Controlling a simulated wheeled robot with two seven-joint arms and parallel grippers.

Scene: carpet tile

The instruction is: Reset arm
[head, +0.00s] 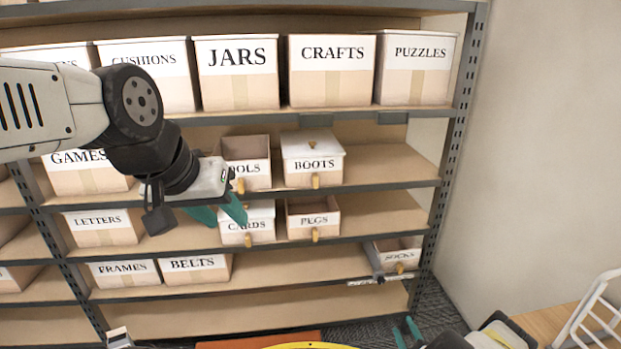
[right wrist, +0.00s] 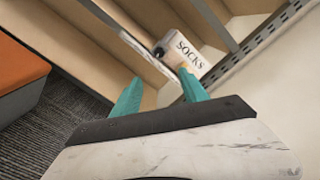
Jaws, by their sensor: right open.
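My left arm (head: 60,105) reaches in from the left, across the front of the shelves. My left gripper (head: 226,216) has two teal fingers apart with nothing seen between them, in front of the CARDS box (head: 248,224). My right gripper (head: 407,332) shows low at the bottom right of the head view, below the SOCKS bin (head: 400,256). In the right wrist view its teal fingers (right wrist: 158,98) are wide apart and empty. The SOCKS bin (right wrist: 186,52) lies beyond them, apart from the fingers as far as I can tell.
A metal shelf rack (head: 445,150) holds labelled boxes, such as JARS (head: 237,75), BOOTS (head: 312,162), PEGS (head: 313,220) and BELTS (head: 196,268). The SOCKS bin is tilted at its shelf edge. A white rack-like frame (head: 597,315) stands at right. An orange-topped block (right wrist: 20,70) is on the carpet.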

